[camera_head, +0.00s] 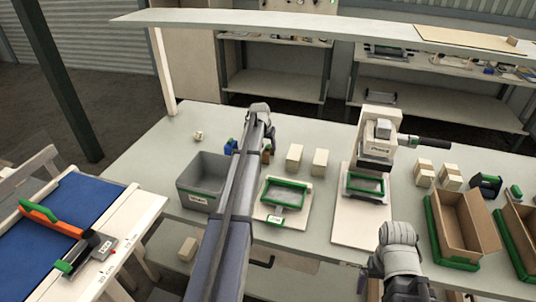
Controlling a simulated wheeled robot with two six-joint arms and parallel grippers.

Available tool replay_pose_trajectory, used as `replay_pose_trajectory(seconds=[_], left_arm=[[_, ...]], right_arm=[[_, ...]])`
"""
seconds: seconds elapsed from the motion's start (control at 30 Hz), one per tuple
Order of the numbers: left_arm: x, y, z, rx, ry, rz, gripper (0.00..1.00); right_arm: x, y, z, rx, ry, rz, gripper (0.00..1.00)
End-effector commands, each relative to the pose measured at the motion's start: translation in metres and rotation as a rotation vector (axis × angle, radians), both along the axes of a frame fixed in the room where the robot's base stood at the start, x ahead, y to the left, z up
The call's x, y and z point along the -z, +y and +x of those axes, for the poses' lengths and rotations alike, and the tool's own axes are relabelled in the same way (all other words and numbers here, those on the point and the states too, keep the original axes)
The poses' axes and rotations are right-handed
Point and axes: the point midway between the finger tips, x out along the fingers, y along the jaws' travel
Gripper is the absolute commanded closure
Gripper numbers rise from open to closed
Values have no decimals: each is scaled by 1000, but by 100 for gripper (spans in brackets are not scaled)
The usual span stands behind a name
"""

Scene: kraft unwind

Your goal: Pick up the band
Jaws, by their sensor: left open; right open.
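I cannot make out for sure which thing is the band. A small pale tan roll-like piece (198,135) lies alone on the grey worktable, near its far left part. My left arm reaches across the table, and my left gripper (264,128) is at its far end, right of that piece and apart from it; it is open, its fingers mostly hidden by the wrist. Small blue (231,147) and brown (266,154) items show on either side of this arm, partly hidden. My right gripper (394,262) is open over the table's front edge, its fingers hard to see.
A grey bin (186,187), a green-framed tray (304,195), tan blocks (294,157) and a white press-like machine (376,145) stand on the table. Cardboard boxes (451,235) stand at the right. A blue-topped bench (93,203) is at the left. A shelf (330,27) spans above.

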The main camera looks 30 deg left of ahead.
Motion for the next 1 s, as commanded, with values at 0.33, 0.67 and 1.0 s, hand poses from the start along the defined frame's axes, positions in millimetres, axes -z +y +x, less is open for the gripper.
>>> replay_pose_trajectory(seconds=[0.33,0.67,1.0], left_arm=[[41,3,16,0,0,0,45],[39,3,16,0,0,0,54],[39,3,16,0,0,0,92]], right_arm=[[41,0,0,0,0,0,0],[39,0,0,0,0,0,0],[39,0,0,0,0,0,0]])
